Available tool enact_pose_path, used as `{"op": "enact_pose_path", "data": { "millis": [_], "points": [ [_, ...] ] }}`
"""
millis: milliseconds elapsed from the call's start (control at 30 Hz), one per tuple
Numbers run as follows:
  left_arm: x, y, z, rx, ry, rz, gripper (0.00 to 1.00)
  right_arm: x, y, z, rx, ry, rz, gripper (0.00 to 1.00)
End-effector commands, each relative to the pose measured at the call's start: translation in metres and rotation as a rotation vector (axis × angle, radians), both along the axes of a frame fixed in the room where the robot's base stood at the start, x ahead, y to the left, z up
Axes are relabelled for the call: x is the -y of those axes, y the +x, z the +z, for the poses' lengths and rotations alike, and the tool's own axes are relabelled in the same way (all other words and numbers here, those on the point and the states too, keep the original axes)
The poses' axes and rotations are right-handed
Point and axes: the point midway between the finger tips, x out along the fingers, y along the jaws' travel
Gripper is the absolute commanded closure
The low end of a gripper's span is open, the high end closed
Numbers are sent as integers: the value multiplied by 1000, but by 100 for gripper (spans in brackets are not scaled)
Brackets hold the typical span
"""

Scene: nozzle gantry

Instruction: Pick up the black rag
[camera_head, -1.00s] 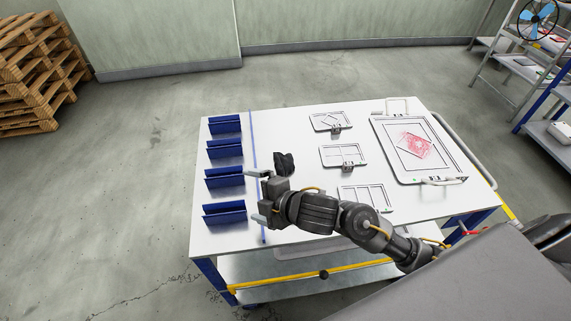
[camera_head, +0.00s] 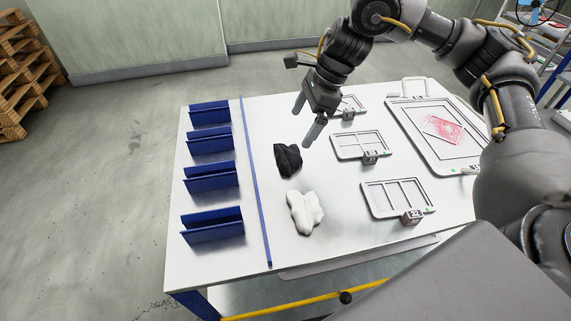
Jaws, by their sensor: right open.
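The black rag (camera_head: 287,160) lies crumpled on the white table (camera_head: 345,238), to the right of a thin blue strip. My right gripper (camera_head: 304,124) is above the table, up and slightly right of the rag in the picture. Its two fingers are apart and point down, with nothing between them. It does not appear to touch the rag. My left gripper is not in view.
A white crumpled cloth (camera_head: 305,212) lies just in front of the rag. Several blue holders (camera_head: 212,179) line the left side. Framed trays with small tagged blocks (camera_head: 398,199) stand right, beside a large tray (camera_head: 403,118) with a red-patterned piece.

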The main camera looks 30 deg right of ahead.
Motion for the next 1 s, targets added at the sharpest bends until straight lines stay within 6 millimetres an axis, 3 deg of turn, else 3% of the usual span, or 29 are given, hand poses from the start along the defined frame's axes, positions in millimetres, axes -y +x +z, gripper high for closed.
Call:
{"op": "enact_pose_path", "data": {
  "millis": [233,533,867,1000],
  "points": [
    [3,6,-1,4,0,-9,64,14,-6,0,-6,-13,0,0],
    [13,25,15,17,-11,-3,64,-2,-1,-40,-8,-11,0,0],
    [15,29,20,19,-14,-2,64,-9,2,-53,-5,-11,1,0],
    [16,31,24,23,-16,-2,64,-17,2,-71,-8,-12,2,0]
  ]
}}
